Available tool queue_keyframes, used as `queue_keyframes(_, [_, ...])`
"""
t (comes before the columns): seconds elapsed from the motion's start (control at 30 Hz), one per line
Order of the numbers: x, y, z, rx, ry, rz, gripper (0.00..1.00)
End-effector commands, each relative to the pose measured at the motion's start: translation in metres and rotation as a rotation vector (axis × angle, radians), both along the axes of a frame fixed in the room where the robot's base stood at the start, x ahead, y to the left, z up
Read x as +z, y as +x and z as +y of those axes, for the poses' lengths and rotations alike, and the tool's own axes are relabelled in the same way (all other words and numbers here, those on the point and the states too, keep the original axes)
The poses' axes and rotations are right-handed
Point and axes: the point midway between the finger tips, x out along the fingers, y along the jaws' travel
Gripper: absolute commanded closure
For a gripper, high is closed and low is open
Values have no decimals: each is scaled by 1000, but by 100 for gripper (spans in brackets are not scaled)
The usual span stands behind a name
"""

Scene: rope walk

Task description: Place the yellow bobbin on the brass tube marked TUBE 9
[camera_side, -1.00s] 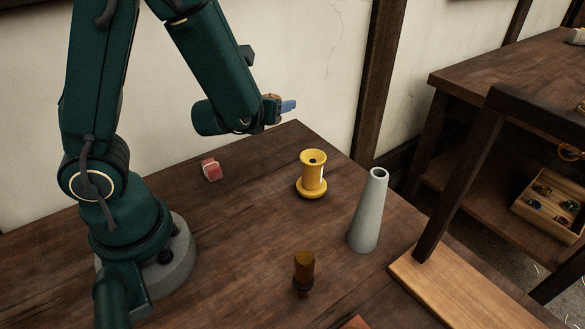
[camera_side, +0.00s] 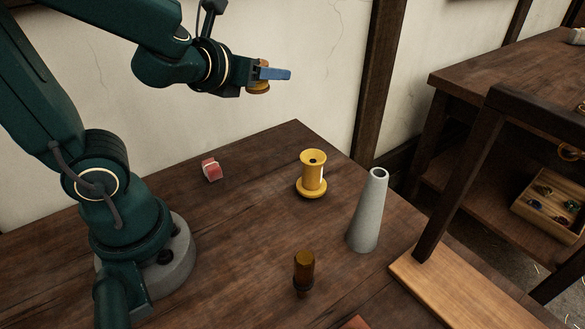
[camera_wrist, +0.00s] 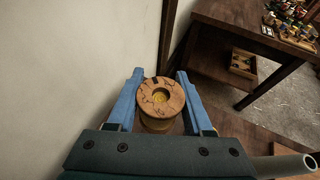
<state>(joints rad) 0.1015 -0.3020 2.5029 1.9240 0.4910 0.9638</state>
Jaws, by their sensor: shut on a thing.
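My gripper (camera_wrist: 160,88) is shut on the yellow bobbin (camera_wrist: 149,95), which sits between the blue fingers in the wrist view. The bobbin has a pale wooden end disc with dark crack-like marks and a centre hole; yellow shows below the disc. In the side view my gripper (camera_side: 272,74) is high above the table's back part, and the bobbin (camera_side: 259,89) is mostly hidden by a finger. A yellow brass-coloured tube (camera_side: 312,177) stands upright on the table, with a flared rim, open top and wide foot.
A grey cone (camera_side: 367,215) stands right of the tube. A short brown cylinder (camera_side: 304,268) stands in front, and a small red-and-white block (camera_side: 211,170) lies behind left. A wooden frame (camera_side: 462,180) rises at the right. Behind it is another table (camera_side: 520,75). The table's middle is clear.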

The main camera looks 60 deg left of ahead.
Motion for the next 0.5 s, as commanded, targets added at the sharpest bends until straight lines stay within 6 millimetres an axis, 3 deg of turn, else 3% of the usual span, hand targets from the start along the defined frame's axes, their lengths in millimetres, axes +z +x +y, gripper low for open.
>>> queue_keyframes(0.5, [-40,31,-60,-7,6,3,100])
